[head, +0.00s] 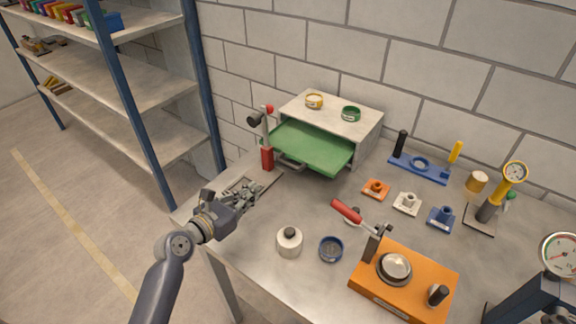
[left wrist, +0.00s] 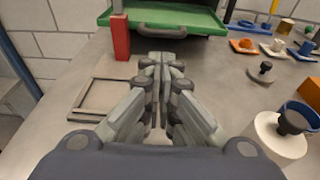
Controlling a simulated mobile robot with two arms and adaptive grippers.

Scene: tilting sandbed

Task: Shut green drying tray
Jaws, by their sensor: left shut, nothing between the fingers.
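The green drying tray (head: 312,147) is pulled out of the front of a pale box-like cabinet (head: 345,122) at the back of the bench. A dark handle (head: 290,162) is on its front edge. In the left wrist view the tray (left wrist: 185,20) and its handle (left wrist: 162,31) are straight ahead of the fingers. My left gripper (head: 255,190) is shut and empty, in front of the tray and apart from the handle. It also shows in the left wrist view (left wrist: 162,62). My right gripper is not clearly in view.
A red post (head: 267,157) stands left of the tray. A square frame (left wrist: 105,97) lies left of my gripper. A white bottle (head: 289,242), a blue ring (head: 331,249) and an orange fixture (head: 405,285) stand to the right.

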